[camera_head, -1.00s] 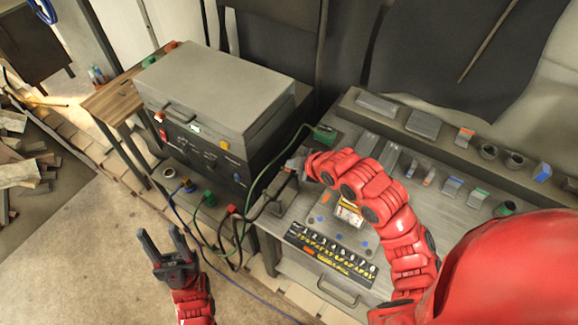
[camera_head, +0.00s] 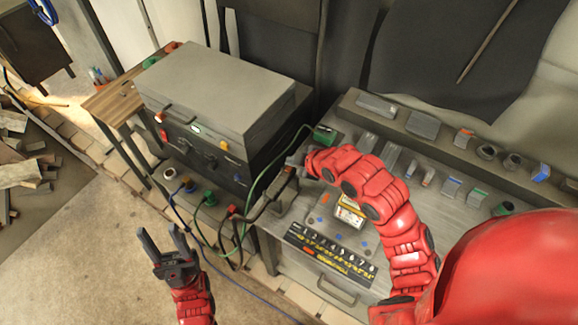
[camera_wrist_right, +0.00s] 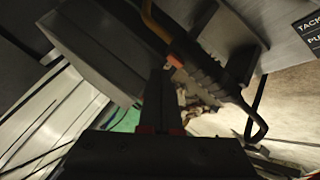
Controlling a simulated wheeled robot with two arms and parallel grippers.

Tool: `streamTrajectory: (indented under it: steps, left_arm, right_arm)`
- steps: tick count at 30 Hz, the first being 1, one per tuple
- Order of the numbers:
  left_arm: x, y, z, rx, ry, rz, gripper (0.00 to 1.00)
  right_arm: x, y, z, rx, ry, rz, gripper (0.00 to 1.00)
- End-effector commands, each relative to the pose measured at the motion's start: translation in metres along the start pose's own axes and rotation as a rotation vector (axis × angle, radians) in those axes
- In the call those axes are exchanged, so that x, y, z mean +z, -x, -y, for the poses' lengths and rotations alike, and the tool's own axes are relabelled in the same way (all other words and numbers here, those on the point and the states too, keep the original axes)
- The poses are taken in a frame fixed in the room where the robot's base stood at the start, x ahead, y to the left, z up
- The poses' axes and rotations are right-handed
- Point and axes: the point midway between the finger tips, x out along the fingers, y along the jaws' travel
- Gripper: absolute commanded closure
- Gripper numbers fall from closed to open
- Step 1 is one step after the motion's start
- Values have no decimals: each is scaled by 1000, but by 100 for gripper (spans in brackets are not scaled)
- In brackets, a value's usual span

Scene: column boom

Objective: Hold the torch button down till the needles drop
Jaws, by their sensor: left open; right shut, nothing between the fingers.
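The welding machine (camera_head: 222,97) is a grey box with a dark front panel at the upper left in the head view. Its gauges are too small to read the needles. The dark torch (camera_head: 284,186) stands at the left edge of the metal bench, with a cable hanging from it. In the right wrist view the torch handle (camera_wrist_right: 208,72) runs diagonally, with a small orange-red button near the fingertips. My right gripper (camera_wrist_right: 163,75) is shut and empty, its tips at or close to the button; contact is unclear. My left gripper (camera_head: 163,240) is open and empty over the floor.
The metal bench (camera_head: 325,209) carries a labelled strip, a small box and loose pieces. A shelf with several small parts runs along its back. Blue, green and black cables hang between machine and bench. The floor (camera_head: 90,265) at the lower left is clear.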

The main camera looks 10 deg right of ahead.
Motion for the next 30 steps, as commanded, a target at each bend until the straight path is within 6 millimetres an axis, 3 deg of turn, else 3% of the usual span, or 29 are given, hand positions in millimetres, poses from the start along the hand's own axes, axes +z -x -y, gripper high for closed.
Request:
streamTrajectory:
  steps: [8,22,30]
  left_arm:
    - [0,-2,0,0,0,0,50]
    - [-4,-25,1,0,0,0,50]
    - [-4,-24,1,0,0,0,50]
  right_arm:
    - [-2,2,-2,1,0,-1,100]
    - [-24,33,-24,1,0,-1,100]
    - [-25,35,-25,1,-1,-1,100]
